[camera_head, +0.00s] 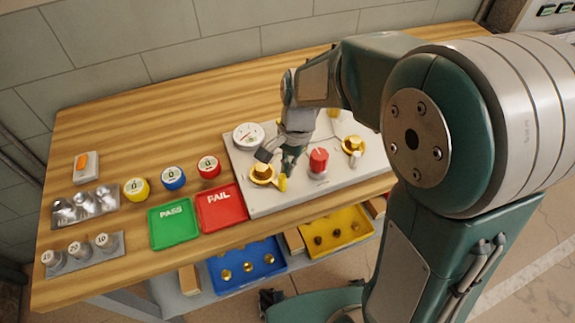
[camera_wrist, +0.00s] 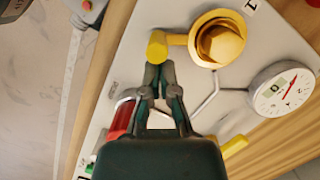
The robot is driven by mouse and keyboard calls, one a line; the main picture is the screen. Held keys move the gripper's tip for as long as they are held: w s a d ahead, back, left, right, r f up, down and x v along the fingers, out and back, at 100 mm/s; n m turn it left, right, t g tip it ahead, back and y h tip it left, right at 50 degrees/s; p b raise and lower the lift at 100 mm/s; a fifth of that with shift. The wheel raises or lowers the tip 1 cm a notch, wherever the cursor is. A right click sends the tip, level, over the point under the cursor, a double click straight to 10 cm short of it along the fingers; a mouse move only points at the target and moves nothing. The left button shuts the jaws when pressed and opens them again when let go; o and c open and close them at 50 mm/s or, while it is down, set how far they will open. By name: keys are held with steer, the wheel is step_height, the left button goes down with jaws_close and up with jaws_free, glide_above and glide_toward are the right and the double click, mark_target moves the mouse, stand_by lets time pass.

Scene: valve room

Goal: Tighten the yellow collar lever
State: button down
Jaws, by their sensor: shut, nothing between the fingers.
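The yellow collar lever (camera_wrist: 157,46) sticks out from a brass collar with a hex nut (camera_wrist: 218,40) on the pale panel. In the head view its yellow end (camera_head: 282,184) points toward the panel's front edge, beside the brass collar (camera_head: 261,172). My gripper (camera_wrist: 158,72) is shut and empty. Its fingertips are just short of the lever's end in the wrist view; whether they touch it I cannot tell. In the head view my gripper (camera_head: 289,164) hangs over the panel and covers part of the collar's right side.
A red knob (camera_head: 318,160) stands right of the lever, with another brass collar (camera_head: 352,145) beyond it. A round gauge (camera_head: 248,136) sits behind. Green PASS (camera_head: 174,222) and red FAIL (camera_head: 221,207) trays lie to the left. Bare wood (camera_head: 140,130) fills the back left.

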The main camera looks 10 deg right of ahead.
mark_target(262, 199)
steer(key=shift+s, duration=0.15)
steer(key=m, duration=0.1)
steer(key=s+a+m, duration=0.1)
steer(key=m, duration=0.1)
steer(key=shift+s+a+m+t+y, duration=0.1)
steer(key=shift+s+m+t+y, duration=0.15)
steer(key=shift+m+t+y, duration=0.05)
steer(key=a+m, duration=0.1)
steer(key=m, duration=0.1)
steer(key=s+a+m+t, duration=0.1)
steer(key=m, duration=0.1)
steer(key=shift+s, duration=0.2)
steer(key=shift+s+a, duration=0.2)
steer(key=shift+a, duration=0.65)
